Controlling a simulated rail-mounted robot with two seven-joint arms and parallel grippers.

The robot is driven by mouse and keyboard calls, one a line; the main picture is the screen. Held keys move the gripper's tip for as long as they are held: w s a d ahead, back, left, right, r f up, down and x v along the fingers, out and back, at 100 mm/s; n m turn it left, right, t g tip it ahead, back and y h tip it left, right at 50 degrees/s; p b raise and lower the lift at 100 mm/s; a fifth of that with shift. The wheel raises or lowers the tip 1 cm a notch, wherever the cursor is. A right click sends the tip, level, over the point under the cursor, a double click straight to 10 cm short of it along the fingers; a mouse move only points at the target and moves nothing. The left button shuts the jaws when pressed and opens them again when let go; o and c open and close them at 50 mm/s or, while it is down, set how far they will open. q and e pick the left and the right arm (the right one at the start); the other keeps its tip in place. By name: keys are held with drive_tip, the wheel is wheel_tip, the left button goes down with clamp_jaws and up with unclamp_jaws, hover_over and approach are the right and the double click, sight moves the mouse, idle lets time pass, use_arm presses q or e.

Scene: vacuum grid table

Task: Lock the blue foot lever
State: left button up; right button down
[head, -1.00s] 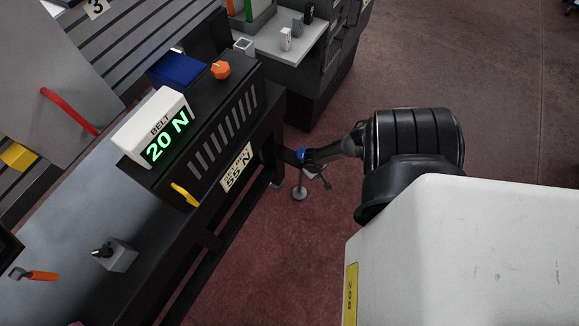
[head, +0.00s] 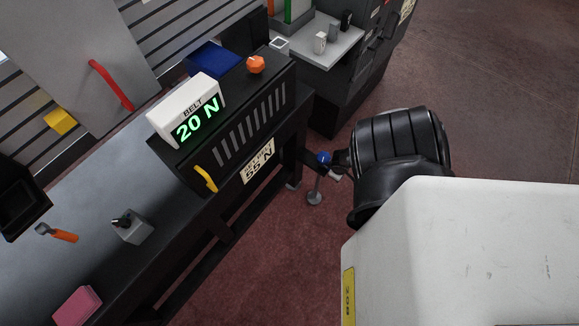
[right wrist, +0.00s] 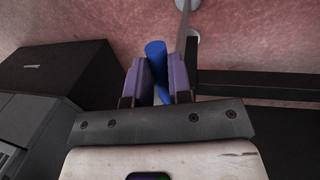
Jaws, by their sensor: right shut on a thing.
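The blue foot lever (head: 324,158) shows in the head view low beside the machine's dark frame, near a grey levelling foot (head: 314,198). In the right wrist view the blue lever (right wrist: 156,62) stands between the two purple-grey finger pads of my right gripper (right wrist: 158,75), which is shut on it. In the head view my right arm covers most of that gripper. My left gripper is not in view.
A machine with a display reading 20 N (head: 197,119), a yellow handle (head: 206,179) and an orange knob (head: 256,64) stands left of the lever. An orange-handled tool (head: 62,235) and a pink block (head: 77,306) lie on the bench. Red floor is open at the right.

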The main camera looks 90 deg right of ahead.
drive_tip(key=c, duration=1)
unclamp_jaws()
drive_tip(key=shift+c, duration=0.2)
drive_tip(key=shift+r, duration=0.1)
drive_tip(key=shift+r+p, duration=0.3)
drive_tip(key=shift+p, duration=0.1)
wheel_tip(320, 180, up, 13)
drive_tip(key=w+a+p, duration=0.1)
drive_tip(key=a+p, duration=0.1)
drive_tip(key=p, duration=0.7)
drive_tip(key=shift+w+f, duration=0.15)
drive_tip(key=shift+w, duration=0.05)
drive_tip(key=shift+a, duration=0.1)
